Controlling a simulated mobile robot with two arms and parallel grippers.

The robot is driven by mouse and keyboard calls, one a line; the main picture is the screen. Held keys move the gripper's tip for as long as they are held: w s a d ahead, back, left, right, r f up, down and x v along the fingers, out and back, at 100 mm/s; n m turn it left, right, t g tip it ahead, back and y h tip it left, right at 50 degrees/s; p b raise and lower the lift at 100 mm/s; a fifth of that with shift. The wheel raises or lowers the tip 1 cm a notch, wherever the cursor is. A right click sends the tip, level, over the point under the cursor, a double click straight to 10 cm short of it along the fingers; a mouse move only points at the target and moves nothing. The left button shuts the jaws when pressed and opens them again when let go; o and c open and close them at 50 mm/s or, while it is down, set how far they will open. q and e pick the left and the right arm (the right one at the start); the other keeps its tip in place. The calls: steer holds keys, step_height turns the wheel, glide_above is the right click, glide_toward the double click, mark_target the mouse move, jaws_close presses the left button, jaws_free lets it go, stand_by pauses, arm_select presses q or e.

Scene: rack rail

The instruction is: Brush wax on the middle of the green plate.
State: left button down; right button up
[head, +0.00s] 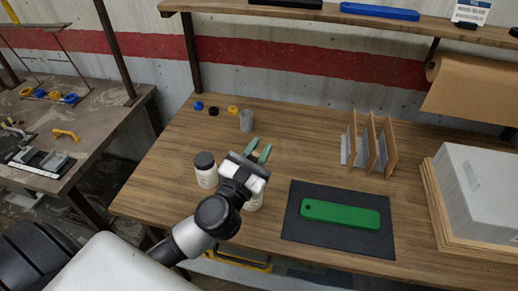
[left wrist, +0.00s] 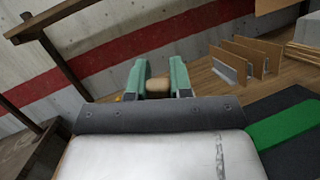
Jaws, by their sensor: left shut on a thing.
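The green plate (head: 340,214) is a long rounded bar with a small hole near its left end. It lies flat on a dark mat (head: 337,250); part of it shows in the left wrist view (left wrist: 285,125). My left gripper (head: 258,150) is over the table, left of the plate and apart from it. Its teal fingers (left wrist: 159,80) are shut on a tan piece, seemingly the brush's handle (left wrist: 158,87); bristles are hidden. A white jar with a dark lid (head: 206,172) stands left of the gripper. A second pale container (head: 256,203) is mostly hidden behind my wrist.
A grey cup (head: 246,121) and small blue, black and yellow pieces (head: 213,111) stand at the back left. A wooden divider rack (head: 369,148) stands behind the mat. A grey box in a wooden tray (head: 437,212) is at the right. An overhead shelf (head: 350,18) runs along the wall.

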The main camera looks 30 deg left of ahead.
arm_select(q)
steer(key=shift+f+b, duration=0.4)
steer(key=shift+f, duration=0.15)
steer(key=shift+f, duration=0.1)
stand_by(1.3)
step_height(320, 180, up, 7)
steer(key=p, duration=0.7)
steer(key=shift+p, duration=0.35)
stand_by(0.5)
